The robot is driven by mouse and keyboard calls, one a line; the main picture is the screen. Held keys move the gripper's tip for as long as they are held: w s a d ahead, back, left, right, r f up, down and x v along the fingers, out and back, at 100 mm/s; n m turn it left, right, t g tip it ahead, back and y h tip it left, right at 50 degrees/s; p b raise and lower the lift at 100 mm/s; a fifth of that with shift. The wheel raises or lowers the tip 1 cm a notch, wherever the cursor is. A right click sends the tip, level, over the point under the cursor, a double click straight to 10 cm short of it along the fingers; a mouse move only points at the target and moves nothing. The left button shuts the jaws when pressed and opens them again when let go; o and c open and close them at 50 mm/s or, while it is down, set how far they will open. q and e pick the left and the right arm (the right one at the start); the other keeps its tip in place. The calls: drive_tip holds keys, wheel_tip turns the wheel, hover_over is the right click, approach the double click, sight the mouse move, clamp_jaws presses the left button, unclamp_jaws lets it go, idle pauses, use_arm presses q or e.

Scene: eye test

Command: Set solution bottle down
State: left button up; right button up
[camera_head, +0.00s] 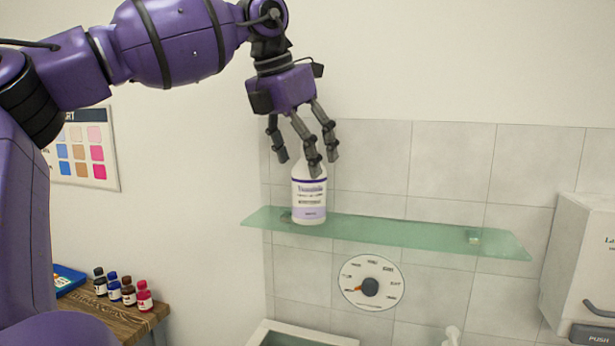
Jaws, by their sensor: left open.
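The solution bottle (310,203) is white with a purple-trimmed label. It stands upright at the left end of the green glass shelf (400,231), and its base appears to rest on the glass. My left gripper (306,160) is above it, pointing down, with its fingers open and spread around the bottle's top. The fingers partly hide the neck and shoulder, and I cannot tell whether any finger touches the bottle. My right gripper is not in view.
A dial (371,282) is on the tiles below. A white dispenser (585,270) is at right. Several small bottles (128,294) stand on a wooden table (95,318) at lower left. A basin (300,334) is below.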

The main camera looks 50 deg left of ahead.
use_arm(q)
drive_tip(key=v, duration=0.5)
drive_tip(key=shift+s+r, duration=0.1)
drive_tip(key=shift+r, duration=0.25)
